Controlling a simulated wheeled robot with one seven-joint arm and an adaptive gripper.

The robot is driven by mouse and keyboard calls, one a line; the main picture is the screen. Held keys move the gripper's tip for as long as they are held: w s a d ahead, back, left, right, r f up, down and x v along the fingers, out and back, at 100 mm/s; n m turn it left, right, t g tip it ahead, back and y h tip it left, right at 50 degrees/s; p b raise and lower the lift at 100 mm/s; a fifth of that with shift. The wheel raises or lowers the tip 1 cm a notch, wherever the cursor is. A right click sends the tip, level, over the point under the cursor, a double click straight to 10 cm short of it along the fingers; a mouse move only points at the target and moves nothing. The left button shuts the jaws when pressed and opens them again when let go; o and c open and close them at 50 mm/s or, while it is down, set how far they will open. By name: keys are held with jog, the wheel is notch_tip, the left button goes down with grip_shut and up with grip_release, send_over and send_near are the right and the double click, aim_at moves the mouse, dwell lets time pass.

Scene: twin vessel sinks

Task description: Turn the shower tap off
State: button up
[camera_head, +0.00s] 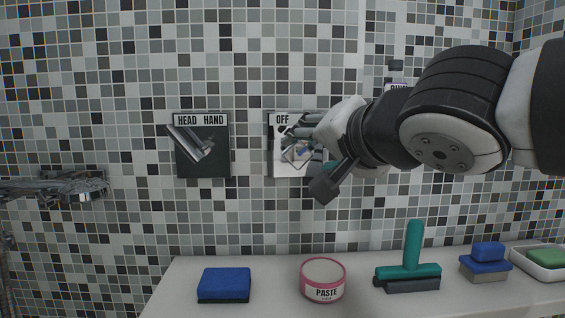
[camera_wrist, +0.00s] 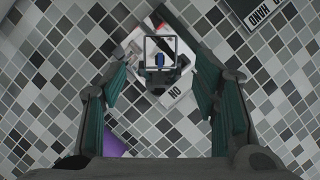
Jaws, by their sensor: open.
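The shower tap's light wall plate (camera_head: 274,160) carries an OFF label at its top and is partly hidden behind my gripper (camera_head: 308,148). In the wrist view the plate (camera_wrist: 176,97) shows ON and a red mark. The tap's metal handle (camera_wrist: 160,60), with a blue part at its middle, sits ahead between the open fingers of my gripper (camera_wrist: 158,88). The fingers stand apart on either side, and I cannot tell whether they touch the handle. The handle's exact setting is unclear.
A dark HEAD/HAND plate (camera_head: 218,160) with a metal lever is to the left. Below, a counter (camera_head: 262,300) holds a blue sponge (camera_head: 224,284), a pink paste tub (camera_head: 323,280), a teal squeegee (camera_head: 411,265), a blue brush (camera_head: 486,262) and a soap dish (camera_head: 540,272).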

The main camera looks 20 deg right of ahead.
aim_at(300, 154)
jog(key=b+x, duration=0.2)
jog(key=x, duration=0.5)
jog(key=shift+w+f, duration=0.1)
jog(key=shift+w, duration=0.25)
jog(key=c, duration=1.2)
